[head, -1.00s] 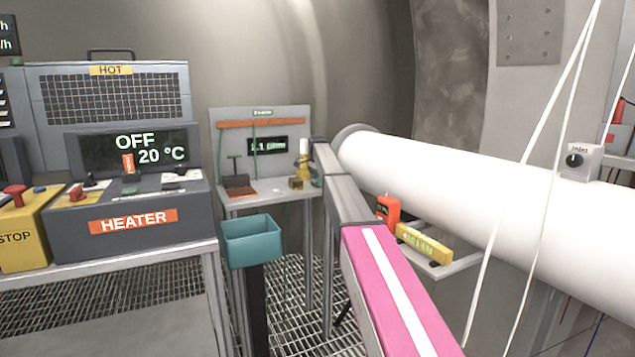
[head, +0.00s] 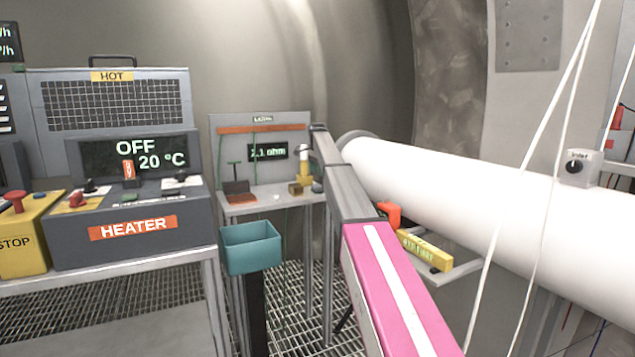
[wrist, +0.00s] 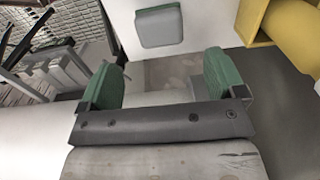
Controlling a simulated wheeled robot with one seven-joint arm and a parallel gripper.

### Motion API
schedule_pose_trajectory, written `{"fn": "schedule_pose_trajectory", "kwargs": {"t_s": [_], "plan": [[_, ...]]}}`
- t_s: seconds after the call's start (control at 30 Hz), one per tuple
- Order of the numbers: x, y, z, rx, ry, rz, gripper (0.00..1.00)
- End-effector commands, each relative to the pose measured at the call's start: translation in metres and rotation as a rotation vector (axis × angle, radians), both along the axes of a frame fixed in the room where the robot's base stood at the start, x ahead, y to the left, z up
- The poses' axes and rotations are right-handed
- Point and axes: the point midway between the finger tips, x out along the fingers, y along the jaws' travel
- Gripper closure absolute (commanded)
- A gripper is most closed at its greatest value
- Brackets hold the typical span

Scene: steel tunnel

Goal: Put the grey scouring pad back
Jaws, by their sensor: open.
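In the wrist view, a flat grey, roughly square pad (wrist: 158,25) with a greenish edge lies on a white surface. It looks like the grey scouring pad, but I cannot be sure. My gripper (wrist: 163,80) is open, with a green-padded finger on each side and no object held between them. The pad is beyond the fingertips, near the top of the picture and apart from them. In the head view I cannot make out my gripper or the pad; my arm stretches toward the back bench and hides part of it.
A yellow object (wrist: 290,35) is right of the pad. In the head view, a small shelf (head: 462,268) holds a yellow device (head: 425,250) and an orange one (head: 391,214). A white pipe (head: 450,190) runs along the right. A teal bin (head: 250,248) and heater (head: 130,225) are left.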

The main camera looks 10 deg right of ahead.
Motion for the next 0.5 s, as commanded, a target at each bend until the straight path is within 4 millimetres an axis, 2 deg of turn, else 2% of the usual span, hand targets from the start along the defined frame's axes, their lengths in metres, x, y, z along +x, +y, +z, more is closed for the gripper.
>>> {"fn": "schedule_pose_trajectory", "kwargs": {"t_s": [0.03, 0.2, 0.5], "plan": [[0.001, 0.000, 0.010, 0.000, -0.001, 0.000, 0.11], [0.001, 0.000, 0.031, 0.000, 0.000, 0.000, 0.11], [0.000, 0.000, 0.040, 0.000, 0.001, 0.000, 0.11]]}}
